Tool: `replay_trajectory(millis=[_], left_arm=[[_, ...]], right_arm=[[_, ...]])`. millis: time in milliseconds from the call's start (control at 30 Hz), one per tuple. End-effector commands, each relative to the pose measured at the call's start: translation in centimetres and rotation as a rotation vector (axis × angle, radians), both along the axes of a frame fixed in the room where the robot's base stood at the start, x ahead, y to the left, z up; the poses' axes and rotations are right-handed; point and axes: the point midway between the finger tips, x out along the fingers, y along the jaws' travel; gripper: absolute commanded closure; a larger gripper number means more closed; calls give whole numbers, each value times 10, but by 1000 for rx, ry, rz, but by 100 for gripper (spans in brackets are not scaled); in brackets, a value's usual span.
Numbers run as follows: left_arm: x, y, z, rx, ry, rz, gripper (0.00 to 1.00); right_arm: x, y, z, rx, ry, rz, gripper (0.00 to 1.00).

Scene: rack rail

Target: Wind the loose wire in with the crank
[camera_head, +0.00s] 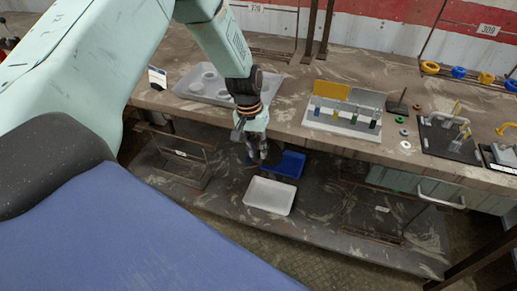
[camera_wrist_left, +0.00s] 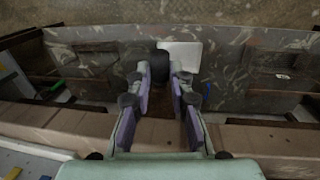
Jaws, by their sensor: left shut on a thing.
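My left gripper (camera_head: 256,152) hangs in front of the bench edge, above the lower shelf, pointing down. In the left wrist view its two fingers (camera_wrist_left: 160,88) are shut on a dark, rounded piece (camera_wrist_left: 160,67) at their tips. I cannot tell whether this piece is the crank's handle. The crank's body and the loose wire cannot be made out in either view. My right gripper is out of view.
A blue tray (camera_head: 291,164) and a white tray (camera_head: 268,196) sit on the lower shelf. On the bench are a grey tray (camera_head: 184,86), a white vial rack (camera_head: 318,124) and a dark board (camera_head: 430,137) with a metal handle. A wire frame (camera_head: 183,153) stands left of the gripper.

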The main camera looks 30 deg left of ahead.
Motion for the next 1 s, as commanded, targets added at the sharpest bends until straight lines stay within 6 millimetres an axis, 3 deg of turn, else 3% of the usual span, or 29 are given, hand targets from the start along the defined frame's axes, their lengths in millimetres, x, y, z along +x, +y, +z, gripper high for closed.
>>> replay_trajectory(millis=[333,367,633,1000], left_arm=[[0,1,0,-17,-6,-2,100],[0,1,0,-17,-6,-2,79],[0,1,0,-17,-6,-2,57],[0,2,6,-18,-7,-1,57]], right_arm=[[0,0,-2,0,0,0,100],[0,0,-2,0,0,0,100],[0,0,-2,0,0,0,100],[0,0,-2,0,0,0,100]])
